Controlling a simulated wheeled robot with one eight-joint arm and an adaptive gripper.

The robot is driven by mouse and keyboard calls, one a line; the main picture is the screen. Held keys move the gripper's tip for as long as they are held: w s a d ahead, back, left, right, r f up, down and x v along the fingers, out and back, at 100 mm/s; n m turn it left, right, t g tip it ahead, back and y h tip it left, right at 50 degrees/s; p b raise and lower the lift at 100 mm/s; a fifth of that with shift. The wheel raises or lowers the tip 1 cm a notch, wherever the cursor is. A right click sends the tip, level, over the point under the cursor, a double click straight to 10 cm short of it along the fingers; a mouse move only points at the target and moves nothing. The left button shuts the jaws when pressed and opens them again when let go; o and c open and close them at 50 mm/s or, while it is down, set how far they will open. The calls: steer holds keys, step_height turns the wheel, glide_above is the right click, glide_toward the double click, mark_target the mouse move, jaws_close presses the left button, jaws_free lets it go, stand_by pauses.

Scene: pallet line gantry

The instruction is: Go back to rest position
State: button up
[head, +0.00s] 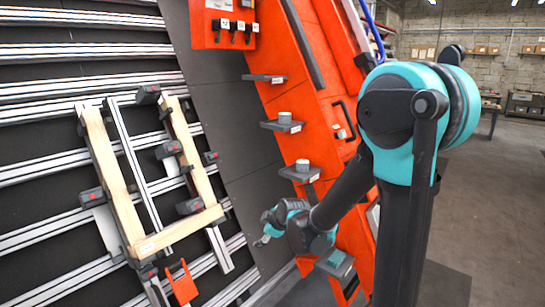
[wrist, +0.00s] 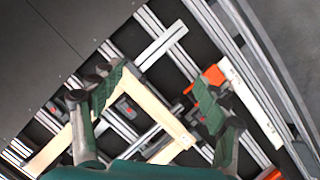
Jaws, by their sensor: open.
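My gripper (head: 262,241) is at the end of my lowered arm, right of the wooden frame and in front of the line. In the wrist view, the two green-padded fingers of my gripper (wrist: 155,98) are spread wide with nothing held between them. A U-shaped frame of pale wooden beams (head: 110,180) lies on the aluminium rails, held among dark clamps. The wooden beams also show beyond the fingers in the wrist view (wrist: 150,97). My gripper appears apart from the wood.
An orange panel (head: 310,115) stands behind my arm, with small dark shelves (head: 282,125) bearing grey parts. An orange bracket (head: 182,284) sits below the frame. Aluminium rails (head: 60,86) cross the left side. Open floor (head: 490,200) lies to the right.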

steer(key=s+d+f+m+g+h, duration=0.1)
steer(key=s+d+f+m+h, duration=0.1)
steer(key=s+d+m, duration=0.6)
steer(key=s+d+f+m+g+h, duration=0.2)
steer(key=s+d+m, duration=0.5)
steer(key=s+d, duration=0.6)
steer(key=shift+d+f+m+h, duration=0.2)
steer(key=shift+d+m+h, duration=0.2)
steer(key=shift+d, duration=0.5)
